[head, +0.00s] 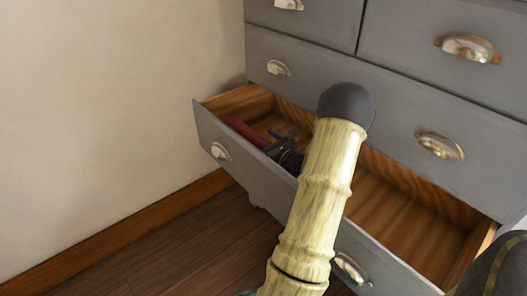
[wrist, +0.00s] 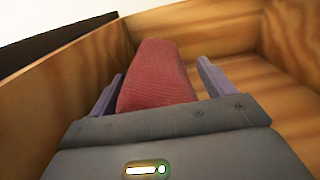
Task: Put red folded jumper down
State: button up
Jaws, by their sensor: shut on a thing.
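The red folded jumper (wrist: 157,75) is between the two fingers of my gripper (wrist: 157,82) in the wrist view. It is inside the open wooden drawer, close to the drawer's walls. In the head view the jumper (head: 245,131) shows as a red strip at the left end of the drawer (head: 399,222). My gripper (head: 287,141) reaches down into the drawer beside it, partly hidden by my arm. My gripper is shut on the jumper. Whether the jumper touches the drawer bottom cannot be told.
The grey chest of drawers (head: 400,95) has metal cup handles; its upper drawers are shut. The drawer's right part is bare. A plain wall (head: 110,100) and wooden floor (head: 190,250) lie to the left.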

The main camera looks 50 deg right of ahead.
jog(key=shift+w+a+f+b, duration=0.1)
jog(key=shift+f+b, duration=0.25)
jog(key=shift+f, duration=0.6)
jog(key=shift+w+a+f+b, duration=0.1)
jog(key=shift+f+b, duration=0.25)
jog(key=shift+f, duration=0.6)
jog(key=shift+f+b, duration=0.35)
jog(key=shift+f, duration=0.2)
jog(key=shift+s, duration=0.1)
jog(key=o, duration=1)
jog(key=shift+r, duration=0.3)
jog(key=s+p, duration=0.1)
jog(key=s, duration=0.3)
jog(key=s+p, duration=0.1)
jog(key=s, duration=0.3)
jog(key=s+a+p, duration=0.1)
jog(key=s, duration=0.3)
jog(key=shift+a+r, duration=0.1)
jog(key=shift+r, duration=0.2)
